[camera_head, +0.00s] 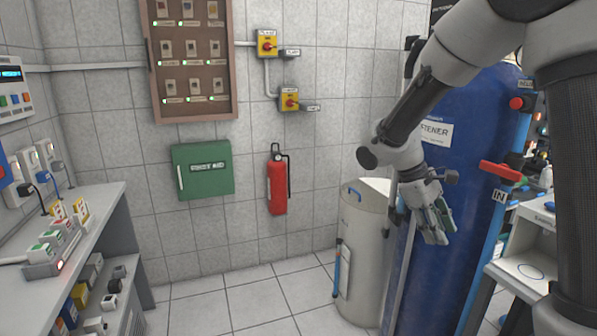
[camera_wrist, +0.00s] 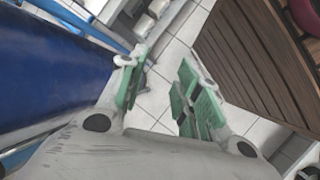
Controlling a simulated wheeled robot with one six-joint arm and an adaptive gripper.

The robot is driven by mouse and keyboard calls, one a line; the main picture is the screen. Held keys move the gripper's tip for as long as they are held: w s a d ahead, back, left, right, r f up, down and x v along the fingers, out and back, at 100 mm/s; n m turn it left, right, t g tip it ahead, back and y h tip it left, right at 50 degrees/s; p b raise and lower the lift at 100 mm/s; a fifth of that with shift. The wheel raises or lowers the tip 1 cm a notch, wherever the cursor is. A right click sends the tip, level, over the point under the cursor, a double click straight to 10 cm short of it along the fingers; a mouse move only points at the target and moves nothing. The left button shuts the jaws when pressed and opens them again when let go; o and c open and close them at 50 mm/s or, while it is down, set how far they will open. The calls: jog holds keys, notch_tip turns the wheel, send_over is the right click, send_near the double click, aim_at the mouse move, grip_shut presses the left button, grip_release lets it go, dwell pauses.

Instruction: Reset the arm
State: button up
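My gripper (camera_head: 438,222) hangs at the end of my bent arm, at the right of the head view, in front of the large blue softener tank (camera_head: 452,170). In the wrist view my gripper (camera_wrist: 160,95) shows two green-padded fingers spread apart, with only tiled floor seen between them. It is open and holds nothing. The blue tank (camera_wrist: 45,80) fills the left of the wrist view, close beside the left finger. I cannot tell whether the gripper touches the tank.
A cream tank (camera_head: 362,250) stands left of the blue one. A red valve handle (camera_head: 501,171) and blue pipe are at the right. A grey bench (camera_head: 85,215) with switches lines the left wall. A fire extinguisher (camera_head: 278,185) hangs at the back. The middle floor (camera_head: 235,300) is clear.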

jog(key=s+d+r+m+t+y, duration=0.2)
jog(key=s+r+m+t, duration=0.1)
jog(key=s, duration=0.6)
jog(key=s+d+r+m+t+y, duration=0.2)
jog(key=s+r+m+t+y, duration=0.1)
jog(key=s+r, duration=0.5)
jog(key=shift+s+m+t+y, duration=0.3)
jog(key=shift+s+m, duration=0.4)
jog(key=shift+m, duration=0.2)
